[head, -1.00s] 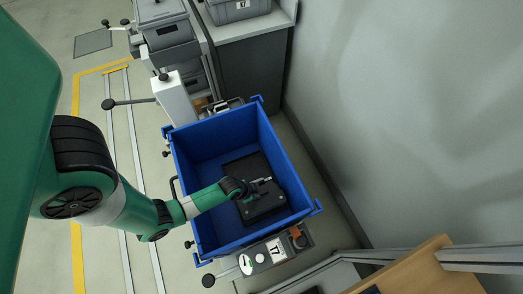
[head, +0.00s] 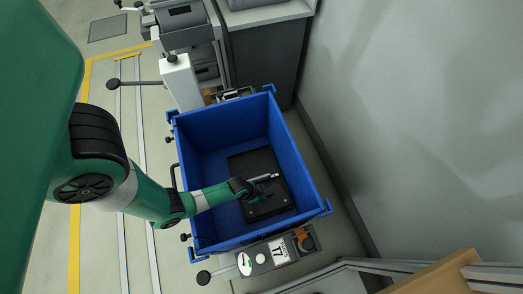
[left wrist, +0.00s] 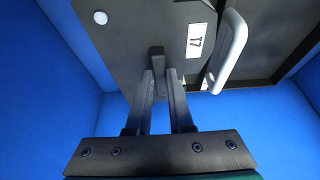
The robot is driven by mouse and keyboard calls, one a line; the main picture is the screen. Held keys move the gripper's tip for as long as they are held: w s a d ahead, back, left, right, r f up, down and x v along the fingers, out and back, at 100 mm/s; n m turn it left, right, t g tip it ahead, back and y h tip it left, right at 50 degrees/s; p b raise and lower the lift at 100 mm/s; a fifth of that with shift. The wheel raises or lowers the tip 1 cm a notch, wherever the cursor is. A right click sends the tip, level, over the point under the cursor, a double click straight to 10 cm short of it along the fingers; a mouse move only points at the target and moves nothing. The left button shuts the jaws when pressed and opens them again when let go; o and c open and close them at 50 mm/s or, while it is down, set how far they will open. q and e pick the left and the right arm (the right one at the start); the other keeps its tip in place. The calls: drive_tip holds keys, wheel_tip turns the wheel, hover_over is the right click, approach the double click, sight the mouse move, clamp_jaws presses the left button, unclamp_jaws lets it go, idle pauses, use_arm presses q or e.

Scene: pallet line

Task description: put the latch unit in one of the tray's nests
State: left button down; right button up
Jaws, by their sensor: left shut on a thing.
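In the left wrist view, my left gripper (left wrist: 160,85) is shut on a small dark tab of the latch unit (left wrist: 135,35). In the head view, my left gripper (head: 262,190) is down inside the blue crate, over the dark unit (head: 268,207). A black flat surface (head: 246,164), which may be the tray, lies beside and behind it. I cannot make out its nests, or whether the unit touches it. My right gripper is not in view.
The blue crate (head: 297,158) has high walls around the gripper. A grey device (head: 262,257) with a "17" label and an orange part stands at its near side. A white post (head: 182,82) and grey cabinet (head: 265,55) stand behind it. A wall is on the right.

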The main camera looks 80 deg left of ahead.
use_arm(q)
drive_tip(key=c, duration=0.8)
unclamp_jaws()
drive_tip(key=p+v, duration=0.8)
drive_tip(key=v, duration=0.4)
drive_tip(key=shift+w+r, duration=0.1)
drive_tip(key=shift+r, duration=0.05)
